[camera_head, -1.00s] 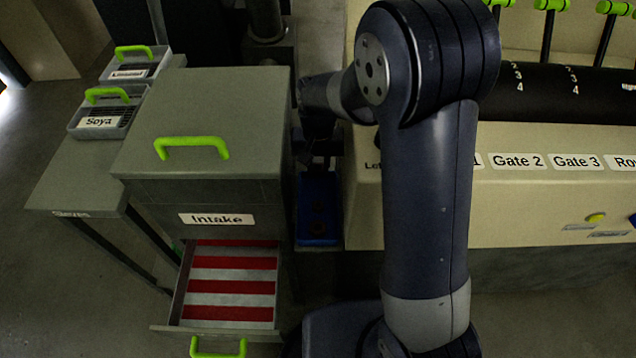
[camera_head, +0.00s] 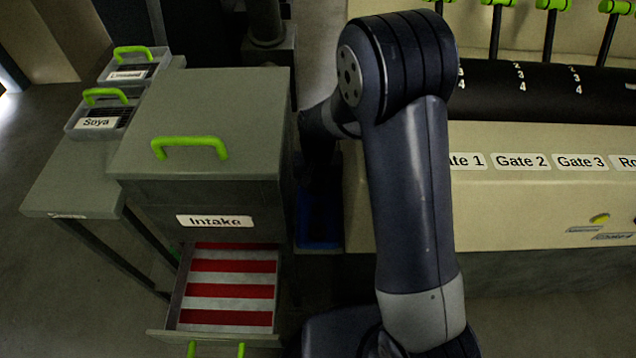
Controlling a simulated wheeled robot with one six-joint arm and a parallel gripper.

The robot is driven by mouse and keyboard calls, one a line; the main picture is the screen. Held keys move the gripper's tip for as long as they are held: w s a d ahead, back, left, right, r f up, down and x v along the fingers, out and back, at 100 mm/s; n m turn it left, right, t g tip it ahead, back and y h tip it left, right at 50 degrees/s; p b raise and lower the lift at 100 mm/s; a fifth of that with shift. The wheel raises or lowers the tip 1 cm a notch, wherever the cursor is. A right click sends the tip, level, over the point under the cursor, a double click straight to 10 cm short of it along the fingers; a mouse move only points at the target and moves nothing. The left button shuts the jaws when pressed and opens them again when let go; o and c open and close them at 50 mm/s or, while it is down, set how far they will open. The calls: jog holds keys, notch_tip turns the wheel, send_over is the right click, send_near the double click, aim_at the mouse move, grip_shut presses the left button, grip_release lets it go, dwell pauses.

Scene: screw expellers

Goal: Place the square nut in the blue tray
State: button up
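The blue tray (camera_head: 318,243) sits low in the gap between the grey Intake cabinet and the cream machine. Only its near edge and part of its dark inside show; my arm covers much of the rest. I cannot make out the square nut in this view. My arm reaches forward and down over the tray's far part. The gripper is hidden or lost in the dark there, so its fingers do not show.
The Intake cabinet (camera_head: 200,130) has its striped drawer (camera_head: 230,290) pulled open. A side table (camera_head: 70,190) at left holds the Soya box (camera_head: 97,123) and another green-handled box (camera_head: 133,68). The cream machine (camera_head: 530,200) with gate labels fills the right.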

aim_at(318, 187)
jog(key=o, duration=0.4)
jog(key=shift+r, duration=0.15)
notch_tip(318, 187, up, 12)
jog(key=p, duration=0.2)
dwell(0.3)
